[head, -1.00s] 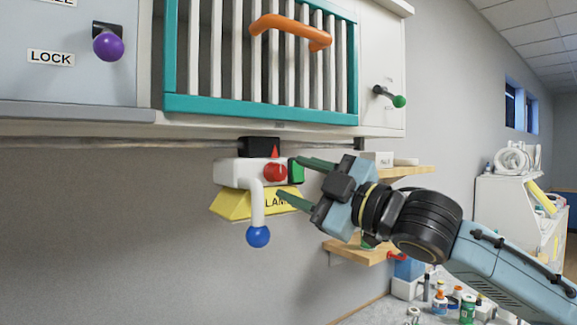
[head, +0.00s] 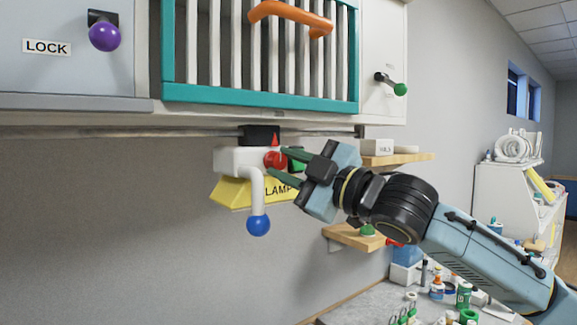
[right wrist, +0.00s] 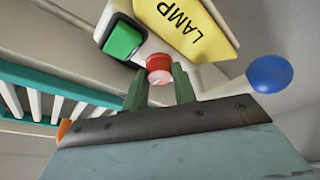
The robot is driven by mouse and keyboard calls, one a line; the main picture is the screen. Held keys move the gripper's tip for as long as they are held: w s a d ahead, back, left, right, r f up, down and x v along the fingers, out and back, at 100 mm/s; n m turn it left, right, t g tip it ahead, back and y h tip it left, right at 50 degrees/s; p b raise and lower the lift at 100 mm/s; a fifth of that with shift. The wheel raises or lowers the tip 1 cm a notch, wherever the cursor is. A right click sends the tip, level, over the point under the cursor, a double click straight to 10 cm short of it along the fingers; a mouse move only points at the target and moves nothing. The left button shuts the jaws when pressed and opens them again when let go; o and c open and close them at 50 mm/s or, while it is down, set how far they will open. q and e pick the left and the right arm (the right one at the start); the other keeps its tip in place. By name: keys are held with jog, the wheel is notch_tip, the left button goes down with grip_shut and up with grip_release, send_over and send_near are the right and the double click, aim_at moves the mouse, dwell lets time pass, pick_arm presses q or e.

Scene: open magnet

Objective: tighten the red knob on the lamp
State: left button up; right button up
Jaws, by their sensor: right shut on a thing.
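The lamp (head: 232,190) hangs under the cabinet, with a white body and a yellow shade marked LAMP. Its red knob (head: 275,159) is on the front of the white body, with a red pointer just above it. My right gripper (head: 277,163) reaches in from the right and is shut on the red knob. In the right wrist view the knob (right wrist: 159,68) shows at the tips of the two green fingers (right wrist: 160,82). A white arm with a blue ball (head: 258,225) hangs at the lamp's front. A green button (right wrist: 122,41) is beside the knob. My left gripper is not in view.
Above is the cabinet with a teal barred door (head: 260,98), an orange handle (head: 290,16), a purple knob (head: 104,36) and a green-tipped lever (head: 399,89). Wooden shelves (head: 397,159) are at right. A bench with bottles (head: 437,288) is lower right. The wall below the lamp is clear.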

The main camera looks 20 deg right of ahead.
jog(key=m+b, duration=0.1)
jog(key=m+t+b, duration=0.1)
jog(key=m, duration=0.1)
jog(key=m+h+b, duration=0.1)
jog(key=shift+a+f+m+t, duration=0.15)
jog(key=shift+f+m+t, duration=0.15)
jog(key=shift+t, duration=0.1)
jog(key=shift+m+t+h+b, duration=0.3)
jog(key=shift+m+h+b, duration=0.2)
jog(key=shift+m, duration=0.7)
jog(key=m, duration=0.2)
jog(key=m+t+h, duration=0.1)
jog(key=shift+s+a+r+m, duration=0.1)
jog(key=shift+a+m, duration=0.05)
jog(key=shift+m, duration=0.25)
jog(key=m+h, duration=0.2)
jog(key=m, duration=0.2)
jog(key=shift+a+t, duration=0.1)
jog(key=shift+t, duration=0.2)
jog(key=shift+r+m+h, duration=0.1)
jog(key=shift+m+h, duration=0.5)
jog(key=shift+m, duration=0.6)
jog(key=m+h+p, duration=0.1)
jog(key=m, duration=0.2)
jog(key=m+h+p, duration=0.1)
jog(key=m+h, duration=0.1)
jog(key=m, duration=0.2)
jog(key=shift+s+a+r+p, duration=0.1)
jog(key=shift+a+p, duration=0.05)
jog(key=shift+p, duration=0.25)
